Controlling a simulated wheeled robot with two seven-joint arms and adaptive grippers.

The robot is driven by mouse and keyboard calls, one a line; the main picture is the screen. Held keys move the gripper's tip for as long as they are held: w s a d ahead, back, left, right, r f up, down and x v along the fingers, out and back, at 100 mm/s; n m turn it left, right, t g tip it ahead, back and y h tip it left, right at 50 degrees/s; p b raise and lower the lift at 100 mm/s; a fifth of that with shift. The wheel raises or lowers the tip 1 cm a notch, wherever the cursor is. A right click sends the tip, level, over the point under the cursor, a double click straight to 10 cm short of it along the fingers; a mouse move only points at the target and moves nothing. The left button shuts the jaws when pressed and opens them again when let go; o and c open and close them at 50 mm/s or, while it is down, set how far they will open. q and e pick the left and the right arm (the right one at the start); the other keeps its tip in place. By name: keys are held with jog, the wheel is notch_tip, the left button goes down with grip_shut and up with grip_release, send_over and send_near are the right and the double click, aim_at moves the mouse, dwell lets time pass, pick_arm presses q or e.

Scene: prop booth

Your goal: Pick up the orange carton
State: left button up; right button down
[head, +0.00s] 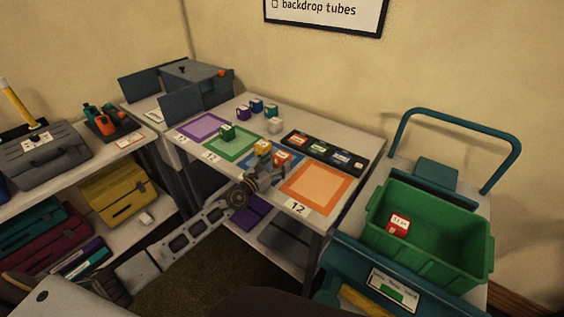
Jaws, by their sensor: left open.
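The orange carton (282,158) stands on the table, on or beside the blue square and just behind the orange square (316,188). A yellow carton (262,148) stands close to its left. My left gripper (277,172) reaches in from the lower left and is open, with its fingers just in front of the orange carton. The gripper partly covers the carton's lower part, and I cannot tell whether they touch. My right gripper is out of view.
A green carton (227,131) sits on the green square. Purple (243,113), blue (256,105), teal (270,110) and pale (275,126) cartons stand behind. A black card tray (322,152) lies at the back right. A green bin (430,255) holds a red carton (398,226).

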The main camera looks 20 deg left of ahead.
aim_at(278, 160)
pick_arm(q)
jog(key=shift+w+d, duration=0.1)
jog(key=shift+w, duration=0.55)
jog(key=shift+b+x, duration=0.35)
jog(key=shift+x, duration=1.05)
jog(key=shift+w, duration=0.15)
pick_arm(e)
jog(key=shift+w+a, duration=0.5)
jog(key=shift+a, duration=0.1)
pick_arm(q)
jog(key=c, duration=1.1)
jog(key=shift+c, duration=0.2)
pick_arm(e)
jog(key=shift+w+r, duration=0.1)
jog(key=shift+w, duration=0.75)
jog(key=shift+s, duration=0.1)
